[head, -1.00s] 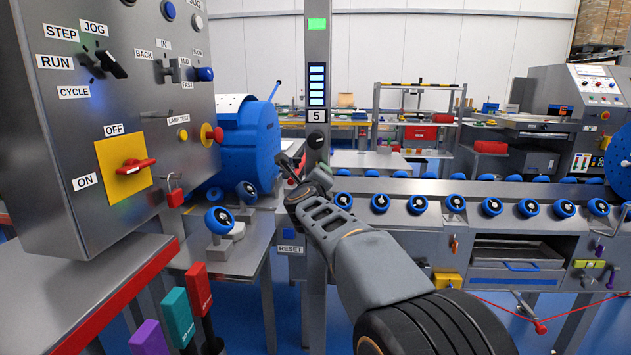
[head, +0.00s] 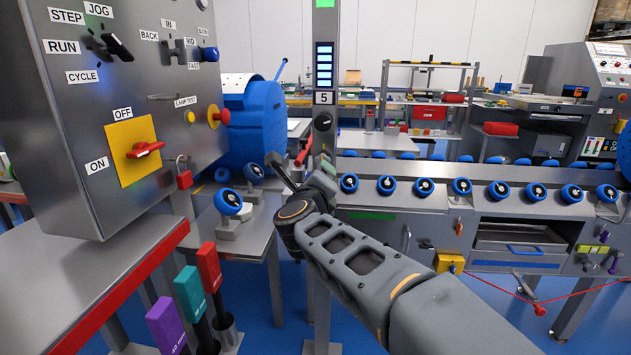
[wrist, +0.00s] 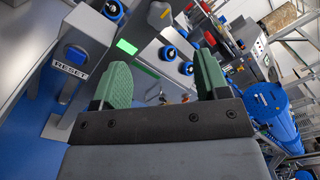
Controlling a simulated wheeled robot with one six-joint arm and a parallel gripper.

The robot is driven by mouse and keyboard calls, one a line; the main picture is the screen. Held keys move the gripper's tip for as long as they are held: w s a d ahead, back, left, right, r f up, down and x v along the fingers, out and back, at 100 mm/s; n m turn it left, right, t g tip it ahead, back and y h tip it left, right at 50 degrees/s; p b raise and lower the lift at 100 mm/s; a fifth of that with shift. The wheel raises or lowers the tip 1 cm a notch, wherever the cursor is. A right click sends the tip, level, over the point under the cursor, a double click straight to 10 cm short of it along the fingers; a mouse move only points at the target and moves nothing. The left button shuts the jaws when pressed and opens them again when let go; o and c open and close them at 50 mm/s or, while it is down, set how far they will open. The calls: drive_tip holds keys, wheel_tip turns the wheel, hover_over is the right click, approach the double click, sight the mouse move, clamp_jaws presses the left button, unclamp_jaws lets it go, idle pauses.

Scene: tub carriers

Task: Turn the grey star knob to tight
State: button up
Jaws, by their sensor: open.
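My gripper (head: 290,172) reaches forward in the head view, in front of the grey post and left of the row of blue-rimmed dials. In the wrist view, its two green-padded fingers (wrist: 162,66) stand wide apart with nothing held between them.
A control panel (head: 90,190) with a red switch stands close at left. Coloured-handled tools (head: 165,325) stand upright below it. A bench with blue-rimmed dials (head: 462,187) runs to the right. A red cord (head: 497,287) hangs below it. The RESET button (wrist: 75,53) shows in the wrist view.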

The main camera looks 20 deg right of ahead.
drive_tip(key=shift+s+a, duration=0.35)
drive_tip(key=shift+s, duration=0.3)
